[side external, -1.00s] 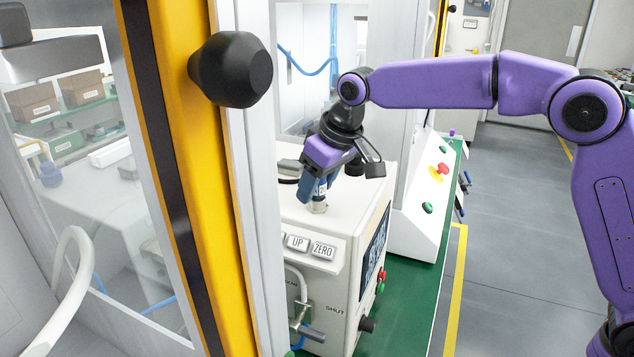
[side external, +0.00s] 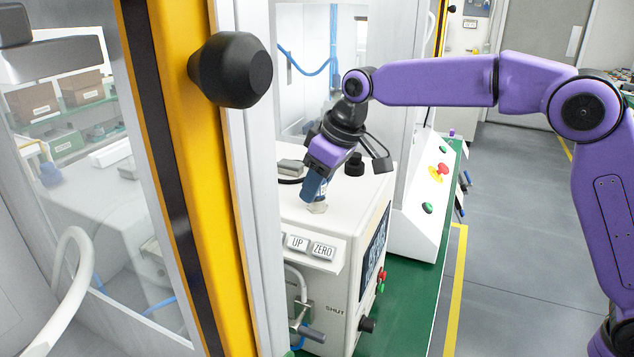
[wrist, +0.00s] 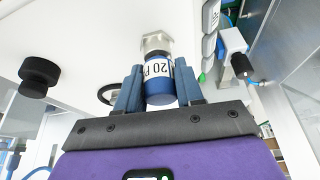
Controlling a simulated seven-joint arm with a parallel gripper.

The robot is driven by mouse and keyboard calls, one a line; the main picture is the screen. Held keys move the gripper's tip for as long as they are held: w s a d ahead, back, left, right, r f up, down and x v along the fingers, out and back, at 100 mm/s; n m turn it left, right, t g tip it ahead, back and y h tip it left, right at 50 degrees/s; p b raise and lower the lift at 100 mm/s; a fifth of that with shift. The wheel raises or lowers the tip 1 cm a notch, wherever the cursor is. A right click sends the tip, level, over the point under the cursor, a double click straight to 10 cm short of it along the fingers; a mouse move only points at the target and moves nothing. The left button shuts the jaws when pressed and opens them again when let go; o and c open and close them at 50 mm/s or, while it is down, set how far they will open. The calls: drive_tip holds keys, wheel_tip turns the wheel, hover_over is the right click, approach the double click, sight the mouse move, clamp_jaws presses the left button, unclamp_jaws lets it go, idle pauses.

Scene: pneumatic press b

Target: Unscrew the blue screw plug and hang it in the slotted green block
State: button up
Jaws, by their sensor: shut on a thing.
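The blue screw plug (wrist: 160,92) has a white label with black print and sits on a metal fitting (wrist: 156,43) on top of the white machine housing. My gripper (wrist: 158,85) is shut on the plug, with one blue finger on each side of it. In the side view my gripper (side external: 315,188) is tilted down over the housing top; its fingers mostly hide the plug, and the pale fitting (side external: 318,207) shows just below. I cannot make out the slotted green block in either view.
A black knob (side external: 354,165) stands on the housing top (side external: 290,207) behind my gripper; the wrist view shows it at left (wrist: 38,77). UP and ZERO buttons (side external: 322,249) sit on the front. A yellow-edged frame post (side external: 185,170) stands at left.

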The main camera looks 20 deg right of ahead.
drive_tip(key=shift+n, duration=0.7)
drive_tip(key=shift+g+y, duration=0.3)
drive_tip(key=shift+n, duration=0.9)
drive_tip(key=shift+a+n+g+y, duration=0.1)
drive_tip(key=shift+n+g+y, duration=0.3)
drive_tip(key=shift+n, duration=0.4)
drive_tip(key=shift+n+g, duration=0.3)
drive_tip(key=shift+n, duration=0.6)
